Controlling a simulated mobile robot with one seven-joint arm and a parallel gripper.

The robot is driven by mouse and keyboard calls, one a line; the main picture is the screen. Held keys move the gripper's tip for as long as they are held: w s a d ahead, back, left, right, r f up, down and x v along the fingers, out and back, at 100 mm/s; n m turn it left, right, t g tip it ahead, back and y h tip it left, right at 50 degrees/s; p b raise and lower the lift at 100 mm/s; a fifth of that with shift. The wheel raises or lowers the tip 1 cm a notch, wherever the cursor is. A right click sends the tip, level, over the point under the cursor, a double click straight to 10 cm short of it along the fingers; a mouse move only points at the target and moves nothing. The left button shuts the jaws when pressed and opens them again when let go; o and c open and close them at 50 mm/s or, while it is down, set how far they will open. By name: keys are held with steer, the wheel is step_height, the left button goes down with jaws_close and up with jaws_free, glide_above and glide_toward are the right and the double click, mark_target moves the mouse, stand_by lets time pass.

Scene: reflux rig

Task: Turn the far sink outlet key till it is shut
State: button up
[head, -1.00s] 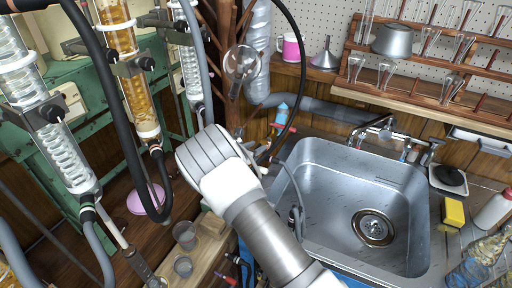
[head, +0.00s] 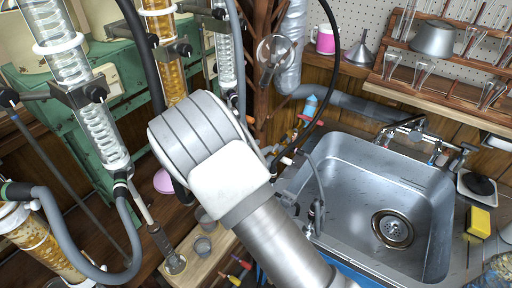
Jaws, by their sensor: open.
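Beyond the sink's left rim, a small fitting shows a blue tip (head: 311,105) and a red bar-like key (head: 307,121). It is the farthest such fitting I see by the sink; its exact turn angle is too small to tell. A black hose passes close to it. A pinkish-white piece (head: 286,160) shows nearer, beside my arm. The steel sink (head: 350,180) lies to the right, its drain visible. My white and grey arm crosses the middle foreground, left of the sink. My gripper is not seen; the arm's bulk covers part of the area left of the sink.
Glass condensers (head: 98,135) with hoses and clamps crowd the left. A faucet (head: 405,128) stands behind the sink. A yellow sponge (head: 479,221) lies at right. A wooden glassware rack (head: 440,75), a pink mug (head: 325,40) and a funnel (head: 359,52) are at the back.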

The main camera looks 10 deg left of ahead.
steer(key=shift+v, duration=1.25)
